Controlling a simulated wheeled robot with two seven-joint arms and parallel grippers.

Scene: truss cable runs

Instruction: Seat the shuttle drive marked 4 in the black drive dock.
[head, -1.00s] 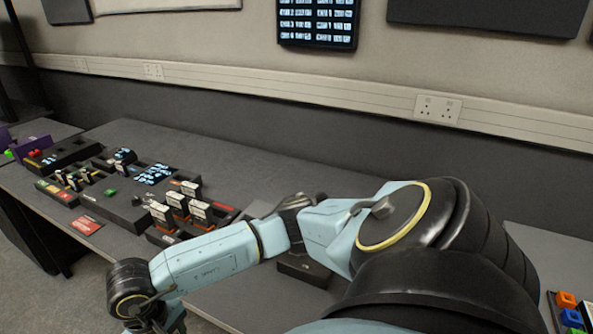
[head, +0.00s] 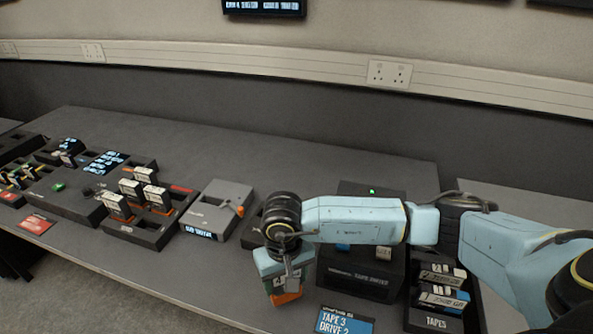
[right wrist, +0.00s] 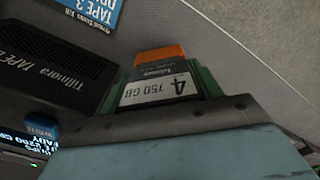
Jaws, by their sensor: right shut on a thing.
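My right gripper (head: 284,284) is shut on the shuttle drive (right wrist: 158,85), which has a white label reading 4 and 750 GB in the right wrist view. Its orange end (head: 287,298) points down in the head view, in front of the table's back half and near the front edge. A dark block (head: 252,234) lies behind my right wrist, mostly hidden; I cannot tell whether it is the black drive dock. A grey unit (head: 222,204) with an orange lever and a small lit screen stands to its left. My left gripper is out of view.
A black rack (head: 143,236) holds several upright white-labelled drives on the left. A black tape drive (head: 345,283) stands right of my gripper, with a blue-screened sign (head: 345,321) before it. A tape tray (head: 436,322) is further right. The table's back strip is clear.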

